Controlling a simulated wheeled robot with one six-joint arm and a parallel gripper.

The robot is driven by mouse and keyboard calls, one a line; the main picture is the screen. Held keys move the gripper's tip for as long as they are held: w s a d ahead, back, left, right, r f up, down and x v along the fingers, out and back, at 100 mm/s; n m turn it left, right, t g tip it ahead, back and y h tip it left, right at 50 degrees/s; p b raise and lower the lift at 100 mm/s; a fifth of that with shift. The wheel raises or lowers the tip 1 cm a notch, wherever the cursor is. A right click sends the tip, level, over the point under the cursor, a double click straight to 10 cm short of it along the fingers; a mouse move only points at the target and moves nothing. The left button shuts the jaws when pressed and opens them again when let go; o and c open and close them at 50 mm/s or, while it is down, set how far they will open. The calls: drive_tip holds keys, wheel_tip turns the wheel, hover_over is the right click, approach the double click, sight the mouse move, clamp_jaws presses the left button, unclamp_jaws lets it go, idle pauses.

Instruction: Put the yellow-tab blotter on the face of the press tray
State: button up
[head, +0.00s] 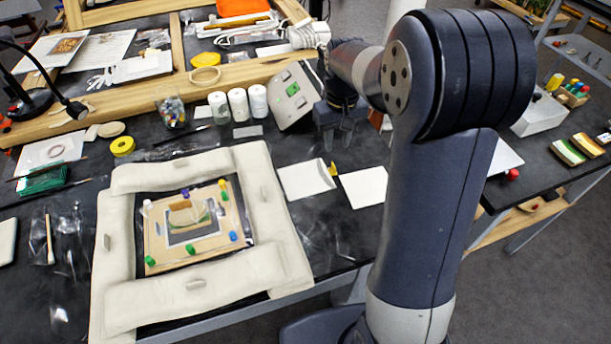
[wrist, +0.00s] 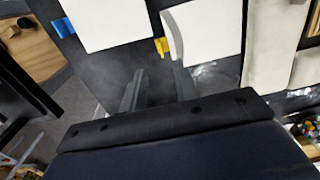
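The yellow-tab blotter (head: 306,178) is a white sheet lying on the dark bench, its yellow tab (head: 333,168) on its right edge. In the wrist view the blotter (wrist: 208,30) is at upper right, and its tab (wrist: 162,46) points left, just beyond my fingertips. My gripper (head: 338,143) is open and empty, above the bench behind the tab; its fingers also show in the wrist view (wrist: 160,70). A wooden board (head: 157,250) with coloured pegs, apparently the press tray, lies inside a cream padded frame.
A second white sheet (head: 364,186) lies right of the blotter; the wrist view shows a blue tab (wrist: 63,27) by it. The cream padded frame (head: 280,225) rises around the board. White rolls (head: 238,104) and a tilted box with a green square (head: 285,98) stand behind.

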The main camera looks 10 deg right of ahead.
sight(310, 175)
wheel_tip(310, 175, down, 8)
drive_tip(key=shift+s+f+p, duration=0.15)
drive_tip(key=shift+p, duration=0.25)
clamp_jaws()
idle(0.4)
